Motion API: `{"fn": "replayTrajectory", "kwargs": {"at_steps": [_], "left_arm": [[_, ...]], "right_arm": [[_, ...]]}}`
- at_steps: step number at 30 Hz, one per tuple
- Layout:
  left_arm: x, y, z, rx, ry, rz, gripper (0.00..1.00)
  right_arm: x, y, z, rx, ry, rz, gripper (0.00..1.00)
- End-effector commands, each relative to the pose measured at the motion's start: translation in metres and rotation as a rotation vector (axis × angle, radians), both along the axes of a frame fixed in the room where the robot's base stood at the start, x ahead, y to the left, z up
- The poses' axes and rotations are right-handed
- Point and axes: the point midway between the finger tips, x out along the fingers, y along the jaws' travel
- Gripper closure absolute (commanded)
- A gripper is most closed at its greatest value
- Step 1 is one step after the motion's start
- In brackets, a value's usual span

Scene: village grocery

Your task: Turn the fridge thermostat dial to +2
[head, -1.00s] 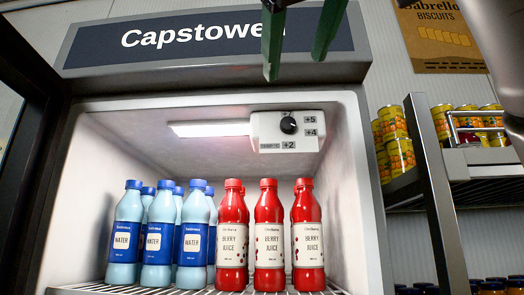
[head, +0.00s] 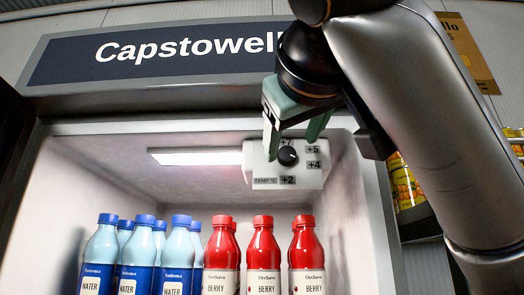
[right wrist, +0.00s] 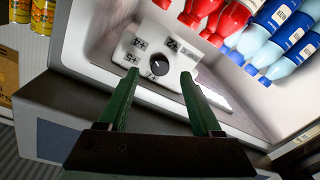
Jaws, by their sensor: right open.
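The thermostat dial (head: 288,156) is a round black knob on a white box (head: 262,160) under the fridge ceiling. Labels +7, +5, +4 and +2 (head: 288,180) surround it. The dial's small light mark seems to point toward +5. My right gripper (head: 291,143) is open, its green fingers reaching down in front of the box, close to the dial. In the right wrist view the dial (right wrist: 160,64) lies just beyond and between the two fingertips (right wrist: 158,75), with no contact visible. The gripper partly covers +7 in the head view. My left gripper is out of view.
Blue water bottles (head: 139,262) and red juice bottles (head: 263,258) stand below the box. The lit strip (head: 202,157) is left of it. The fridge's header sign (head: 160,47) is above. Yellow cans (head: 405,188) sit on a shelf at right.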

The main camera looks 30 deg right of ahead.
Motion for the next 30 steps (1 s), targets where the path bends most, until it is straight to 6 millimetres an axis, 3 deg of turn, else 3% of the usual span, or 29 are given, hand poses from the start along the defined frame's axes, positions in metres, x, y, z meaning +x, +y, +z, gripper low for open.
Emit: {"fn": "replayTrajectory", "kwargs": {"at_steps": [1,6,17,30], "left_arm": [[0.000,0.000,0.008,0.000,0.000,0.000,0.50],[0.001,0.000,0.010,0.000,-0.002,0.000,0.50],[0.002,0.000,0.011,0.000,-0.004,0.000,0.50],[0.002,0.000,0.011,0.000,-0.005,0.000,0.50]], "right_arm": [[0.008,-0.005,0.003,0.001,0.003,0.000,0.34],[0.023,-0.012,0.001,0.002,-0.001,-0.001,0.34],[0.028,-0.014,-0.001,0.000,0.000,0.000,0.34],[0.027,-0.014,0.000,0.000,-0.001,0.000,0.83]]}}
